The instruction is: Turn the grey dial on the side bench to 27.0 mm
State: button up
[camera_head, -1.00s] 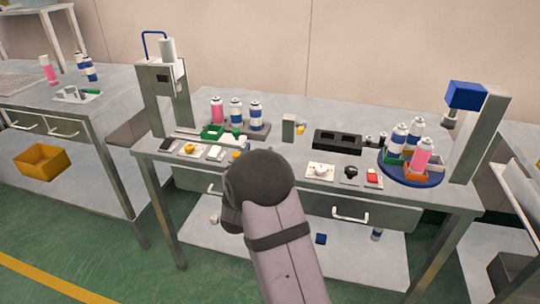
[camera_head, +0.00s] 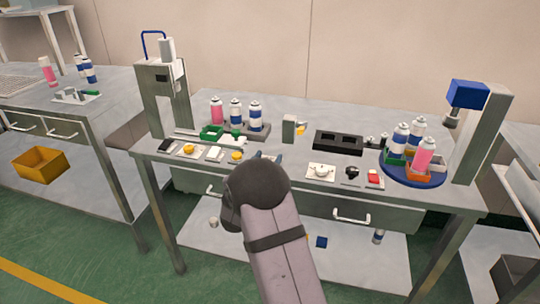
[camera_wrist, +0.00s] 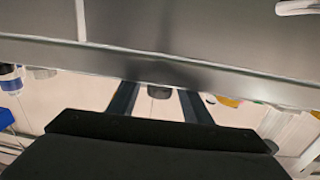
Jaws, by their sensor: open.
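The side bench (camera_head: 118,75) is at the left in the head view. On it a pale plate carries a small grey fixture (camera_head: 70,94) with a green part beside it; it is too small to make out a dial or reading. My gripper is at the main bench's front edge, away from the side bench; in the head view its tips (camera_head: 268,157) show only partly beyond my dark wrist. In the wrist view my gripper (camera_wrist: 158,103) has two dark fingers apart, with no object visibly held. A small dark round thing (camera_wrist: 160,92) appears between them, apparently farther off.
The main bench (camera_head: 285,190) holds a white round knob on a plate (camera_head: 320,171), a black knob (camera_head: 351,173), spray cans (camera_head: 236,112), a blue turntable (camera_head: 412,178) and a press (camera_head: 165,95). An orange bin (camera_head: 40,164) is below the side bench. A grey edge (camera_wrist: 150,68) crosses the wrist view.

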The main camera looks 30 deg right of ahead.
jog(key=shift+x, duration=1.45)
jog(key=c, duration=1.1)
jog(key=shift+n+t+y, duration=0.3)
jog(key=shift+t, duration=0.1)
jog(key=shift+w+a+n+t+y+b, duration=0.1)
jog(key=shift+w+n+t+y+b, duration=0.05)
jog(key=shift+n+t+y+b, duration=0.5)
jog(key=shift+o, duration=0.2)
jog(key=shift+w+a+n+t+y+b, duration=0.15)
jog(key=shift+a+n+t+y+b, duration=0.1)
jog(key=shift+n+t+y+b, duration=0.4)
